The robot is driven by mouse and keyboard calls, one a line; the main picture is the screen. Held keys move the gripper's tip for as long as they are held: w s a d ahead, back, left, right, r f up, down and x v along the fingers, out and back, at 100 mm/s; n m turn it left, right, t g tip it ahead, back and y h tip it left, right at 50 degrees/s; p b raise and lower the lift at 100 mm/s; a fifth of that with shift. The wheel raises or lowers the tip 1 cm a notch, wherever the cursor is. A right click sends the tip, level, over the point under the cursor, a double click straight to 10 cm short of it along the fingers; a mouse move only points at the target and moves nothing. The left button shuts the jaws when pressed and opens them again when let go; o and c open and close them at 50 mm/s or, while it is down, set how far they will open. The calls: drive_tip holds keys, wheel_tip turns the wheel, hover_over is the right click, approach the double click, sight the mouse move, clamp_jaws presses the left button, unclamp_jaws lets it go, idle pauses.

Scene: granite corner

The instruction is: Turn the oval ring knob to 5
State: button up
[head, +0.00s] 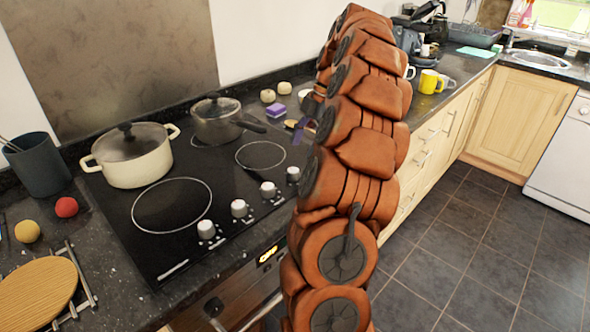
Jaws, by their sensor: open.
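Several white knobs stand in a slanting row along the right side of the black glass hob (130,195). The nearest is knob one (206,229), then knob two (239,208), knob three (268,188) and the farthest knob (293,173), close to my arm. Their numbers and pointers are too small to read, and I cannot tell which one is the oval ring knob. A large ring (172,234) is marked at the front left of the hob and a smaller ring (261,168) at the right.
A cream lidded pot (139,165) and a grey lidded pan (215,125) stand at the back of the hob. A yellow mug (428,82) is beyond my arm.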

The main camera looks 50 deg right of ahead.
sight(294, 170)
drive_tip(key=shift+p+x, duration=0.6)
drive_tip(key=shift+x, duration=3.1)
drive_tip(key=c, duration=1.2)
